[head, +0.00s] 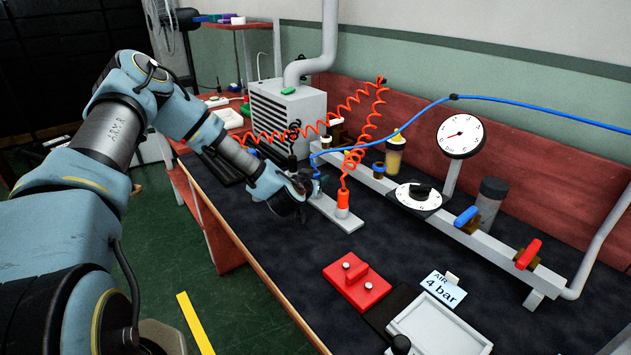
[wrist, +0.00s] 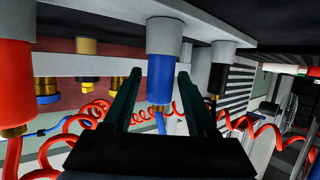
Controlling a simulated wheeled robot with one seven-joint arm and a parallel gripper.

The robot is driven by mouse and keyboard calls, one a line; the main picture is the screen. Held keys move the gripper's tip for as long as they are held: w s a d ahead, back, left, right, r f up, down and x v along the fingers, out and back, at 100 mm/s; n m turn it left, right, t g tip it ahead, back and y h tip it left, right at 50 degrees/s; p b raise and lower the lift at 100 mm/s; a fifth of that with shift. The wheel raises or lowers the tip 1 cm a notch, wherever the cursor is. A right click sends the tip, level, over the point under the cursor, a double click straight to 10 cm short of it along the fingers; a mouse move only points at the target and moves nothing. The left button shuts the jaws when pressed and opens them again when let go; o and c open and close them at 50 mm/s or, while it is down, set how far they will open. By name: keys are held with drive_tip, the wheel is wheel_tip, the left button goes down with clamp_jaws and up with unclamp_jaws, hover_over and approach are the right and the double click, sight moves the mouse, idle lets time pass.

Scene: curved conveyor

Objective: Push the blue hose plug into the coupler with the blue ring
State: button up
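The blue hose plug (wrist: 160,78) sits in a grey socket of the holder, between my gripper's fingers in the wrist view, which looks upside down. Its brass end and blue hose (wrist: 160,122) point away from the socket. My gripper (wrist: 158,88) is open around the plug, with a visible gap on each side. In the head view my gripper (head: 303,187) is at the holder (head: 345,220) and mostly hides the plug.
A red plug (head: 343,200) with a coiled red hose stands close beside my gripper. A black plug (wrist: 217,78) is on the other side. The manifold rail (head: 400,190) with gauge (head: 460,136) runs behind.

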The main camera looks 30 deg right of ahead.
sight(316, 172)
clamp_jaws()
drive_tip(key=shift+r, duration=0.1)
idle(0.5)
wheel_tip(316, 172, up, 9)
drive_tip(key=shift+r+b, duration=0.1)
drive_tip(key=shift+b, duration=0.9)
drive_tip(key=s+d+r+m+g+h+p, duration=0.2)
drive_tip(key=s+d+r+m+g+p, duration=0.1)
drive_tip(key=d, duration=0.5)
drive_tip(key=s+d+r+m+g+h+p, duration=0.1)
drive_tip(key=s+d+r+m+g+p, duration=0.2)
drive_tip(key=s+d+r+p, duration=0.2)
drive_tip(key=s+d+p, duration=0.1)
drive_tip(key=d+p, duration=0.1)
drive_tip(key=d, duration=0.1)
drive_tip(key=shift+r+h, duration=0.4)
drive_tip(key=shift+s, duration=0.1)
